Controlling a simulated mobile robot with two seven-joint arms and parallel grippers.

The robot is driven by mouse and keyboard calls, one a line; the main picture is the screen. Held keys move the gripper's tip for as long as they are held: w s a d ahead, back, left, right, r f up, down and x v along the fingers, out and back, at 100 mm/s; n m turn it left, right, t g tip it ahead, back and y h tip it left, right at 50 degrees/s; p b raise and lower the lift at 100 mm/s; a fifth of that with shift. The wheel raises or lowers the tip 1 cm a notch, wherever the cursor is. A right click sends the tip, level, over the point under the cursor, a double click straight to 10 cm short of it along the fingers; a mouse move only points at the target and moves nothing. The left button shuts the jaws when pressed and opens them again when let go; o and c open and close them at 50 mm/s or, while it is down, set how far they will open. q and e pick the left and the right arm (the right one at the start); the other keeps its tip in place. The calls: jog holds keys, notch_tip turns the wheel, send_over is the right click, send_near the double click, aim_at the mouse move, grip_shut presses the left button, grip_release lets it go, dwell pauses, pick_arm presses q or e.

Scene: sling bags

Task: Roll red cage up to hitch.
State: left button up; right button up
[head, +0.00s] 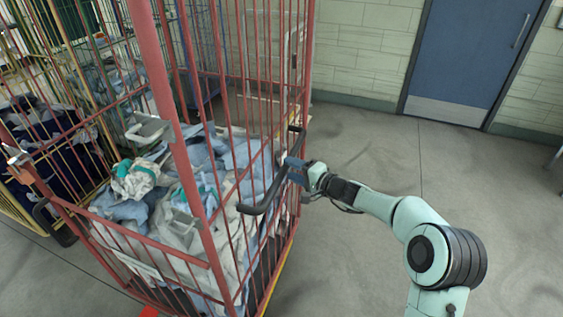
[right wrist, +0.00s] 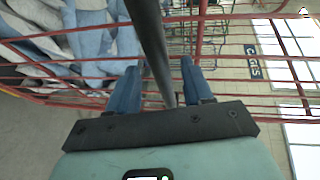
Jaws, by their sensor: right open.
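The red cage (head: 152,62) stands large at the left of the head view, filled with blue and white cloth (head: 205,155). A black handle bar (head: 262,199) sticks out from its right side. My right gripper (head: 290,170) is at this handle with its fingers open. In the right wrist view the dark bar (right wrist: 152,38) runs between the two blue fingers (right wrist: 160,88), which stand apart on either side of it. Another black handle (head: 45,215) is on the cage's left side. My left gripper is not in view. I cannot make out a hitch.
A yellow cage (head: 98,120) with dark and blue cloth stands close on the left. Further cages are behind. The grey floor (head: 370,140) to the right is open, up to a pale block wall (head: 365,55) and a blue door (head: 470,50).

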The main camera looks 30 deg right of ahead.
jog(key=p+x, duration=0.1)
jog(key=x, duration=0.4)
grip_shut()
